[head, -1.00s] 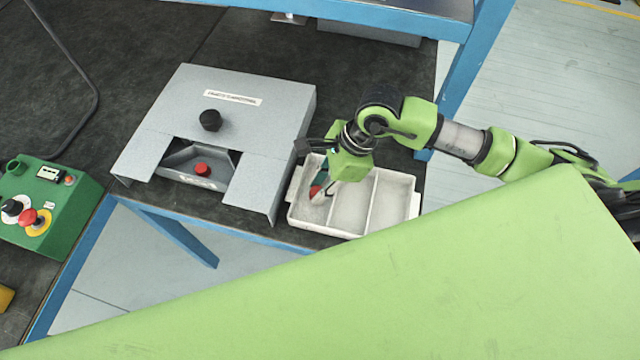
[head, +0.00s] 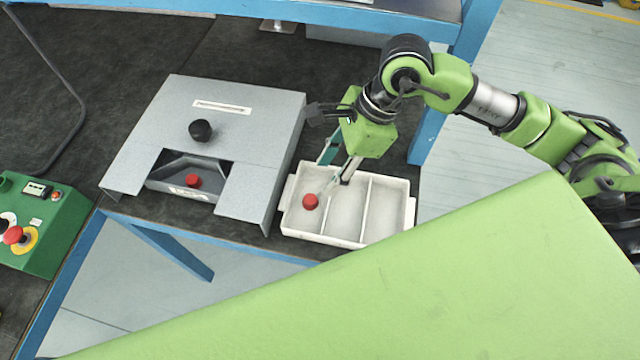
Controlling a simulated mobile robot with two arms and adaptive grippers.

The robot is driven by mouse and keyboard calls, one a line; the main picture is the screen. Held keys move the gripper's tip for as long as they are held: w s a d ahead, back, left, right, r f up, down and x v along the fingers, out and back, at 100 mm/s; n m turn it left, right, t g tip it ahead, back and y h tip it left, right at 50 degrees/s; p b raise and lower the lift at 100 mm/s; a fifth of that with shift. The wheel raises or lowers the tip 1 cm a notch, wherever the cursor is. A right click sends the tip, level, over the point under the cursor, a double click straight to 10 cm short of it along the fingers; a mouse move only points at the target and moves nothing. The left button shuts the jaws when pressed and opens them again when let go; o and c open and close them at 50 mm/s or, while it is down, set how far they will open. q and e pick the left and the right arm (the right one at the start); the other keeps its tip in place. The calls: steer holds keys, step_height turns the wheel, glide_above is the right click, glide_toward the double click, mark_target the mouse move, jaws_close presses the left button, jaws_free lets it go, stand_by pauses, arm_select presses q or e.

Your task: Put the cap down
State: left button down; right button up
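A red cap (head: 310,201) lies in the left compartment of the white divided tray (head: 284,209). My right gripper (head: 335,172) is above the tray, its fingers apart and nothing between them. It is up and to the right of the cap, clear of it. A second red piece (head: 193,180) sits in the recess of the grey metal housing (head: 250,130). My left gripper is not in view.
The housing has a black knob (head: 201,130) on top and stands left of the tray. A green control box (head: 45,230) with a red button is at the far left. The dark bench top (head: 120,45) is clear behind the housing. A blue frame borders the bench.

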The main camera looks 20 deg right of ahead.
steer(key=v, duration=0.2)
steer(key=shift+d+r, duration=0.15)
steer(key=shift+r, duration=0.2)
steer(key=shift+r, duration=0.1)
